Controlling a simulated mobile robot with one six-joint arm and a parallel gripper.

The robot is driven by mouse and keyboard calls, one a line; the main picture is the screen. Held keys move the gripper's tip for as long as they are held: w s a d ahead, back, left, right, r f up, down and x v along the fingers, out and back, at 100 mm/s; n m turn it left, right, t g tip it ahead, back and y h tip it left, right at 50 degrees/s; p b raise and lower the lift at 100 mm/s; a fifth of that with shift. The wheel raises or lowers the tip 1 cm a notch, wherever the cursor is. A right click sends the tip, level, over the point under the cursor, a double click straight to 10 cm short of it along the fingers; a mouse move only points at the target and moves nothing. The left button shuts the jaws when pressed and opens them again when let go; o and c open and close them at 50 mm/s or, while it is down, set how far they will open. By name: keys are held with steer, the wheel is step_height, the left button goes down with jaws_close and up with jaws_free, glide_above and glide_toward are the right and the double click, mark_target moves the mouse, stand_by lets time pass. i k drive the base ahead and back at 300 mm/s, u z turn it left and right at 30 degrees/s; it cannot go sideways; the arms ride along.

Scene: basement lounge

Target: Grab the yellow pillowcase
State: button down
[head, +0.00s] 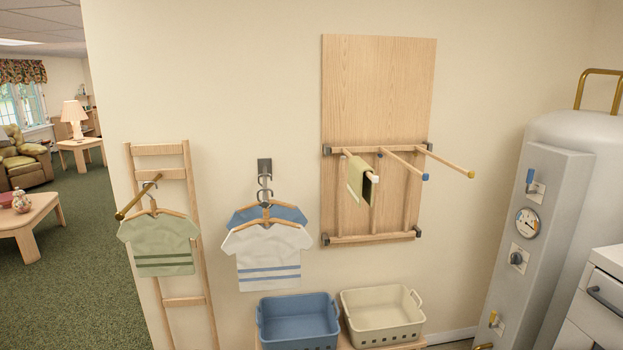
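I see no clearly yellow pillowcase in the head view. A folded olive-green cloth (358,180) hangs over the left, white-tipped rod of a wooden wall rack (378,80); I cannot tell whether it is a pillowcase. The middle rod has a blue tip (425,177) and is bare. The right rod has a yellow tip (470,174) and is also bare. My gripper is not in view.
A green shirt (160,245) hangs on a wooden ladder rack (174,174). White (268,255) and blue shirts hang from a wall hook. Blue (298,322) and cream baskets (382,318) stand below. A grey-white tank unit (545,200) stands at right.

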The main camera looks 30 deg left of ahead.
mark_target(360, 186)
steer(key=u, duration=0.95)
steer(key=k, duration=1)
steer(key=i, duration=0.7)
